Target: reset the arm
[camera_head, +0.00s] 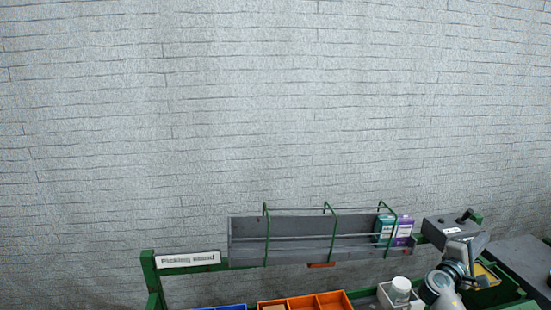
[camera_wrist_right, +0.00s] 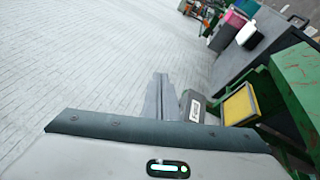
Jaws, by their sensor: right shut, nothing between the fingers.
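My right arm (camera_head: 441,287) comes up at the lower right of the head view. My right gripper (camera_head: 465,216) is at its upper end, near the right end of the grey shelf trough. In the right wrist view the pale gripper body with its dark edge fills the bottom. The narrow grey fingers (camera_wrist_right: 160,96) stand together past it, shut and empty. No object is held. My left arm and gripper are not in view.
The grey trough (camera_head: 300,244) holds small teal and purple boxes (camera_head: 403,231) at its right end. Below are an orange tray (camera_head: 332,300), a blue bin edge (camera_head: 228,307) and a white bottle (camera_head: 400,288). A yellow-topped container (camera_wrist_right: 241,104) stands on the right. The wall behind is bare.

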